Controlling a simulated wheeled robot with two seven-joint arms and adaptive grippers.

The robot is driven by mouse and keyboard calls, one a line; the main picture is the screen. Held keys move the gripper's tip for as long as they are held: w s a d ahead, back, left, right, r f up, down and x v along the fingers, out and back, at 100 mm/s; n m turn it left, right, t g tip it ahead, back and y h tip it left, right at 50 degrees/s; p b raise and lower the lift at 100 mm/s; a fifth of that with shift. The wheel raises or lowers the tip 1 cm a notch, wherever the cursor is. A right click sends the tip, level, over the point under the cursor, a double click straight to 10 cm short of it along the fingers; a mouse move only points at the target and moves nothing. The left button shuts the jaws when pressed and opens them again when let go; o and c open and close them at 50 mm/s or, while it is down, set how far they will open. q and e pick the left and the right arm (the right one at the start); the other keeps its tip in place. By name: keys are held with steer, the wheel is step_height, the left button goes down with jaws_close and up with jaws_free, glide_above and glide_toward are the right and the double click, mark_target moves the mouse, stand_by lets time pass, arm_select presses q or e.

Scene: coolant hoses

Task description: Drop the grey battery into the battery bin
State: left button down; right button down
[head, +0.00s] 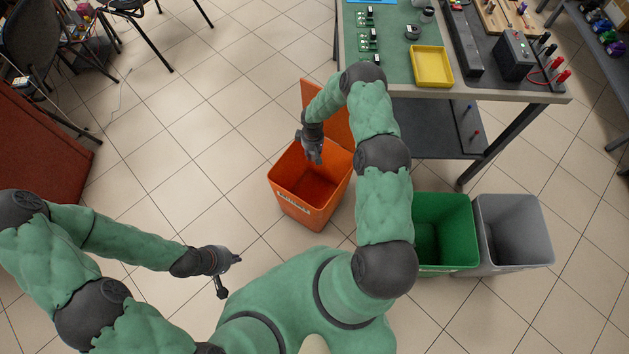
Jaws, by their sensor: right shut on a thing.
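The orange bin (293,203), with a white label on its front and its lid tipped up behind, stands on the floor left of the workbench. Its visible inside looks empty. My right gripper (314,157) points down over the bin's opening, near its back. It is shut on a small grey thing, which I take to be the grey battery; the fingers mostly hide it. My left gripper (232,275) is low at the lower left, away from the bin, with its fingers spread and nothing between them.
A green bin (447,262) and a grey bin (520,257) stand side by side to the right. The workbench (400,76) at the top holds a yellow tray (432,66), circuit boards and a black box (513,55). Chairs stand top left. The tiled floor left of the orange bin is clear.

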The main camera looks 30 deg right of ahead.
mark_target(313, 160)
steer(key=shift+f+b, duration=1.55)
steer(key=shift+f, duration=1.25)
steer(key=c, duration=0.8)
jaws_free()
steer(key=shift+c, duration=0.2)
steer(key=shift+r, duration=0.1)
step_height(313, 160, up, 12)
steer(key=shift+f, duration=0.1)
steer(key=shift+a, duration=0.1)
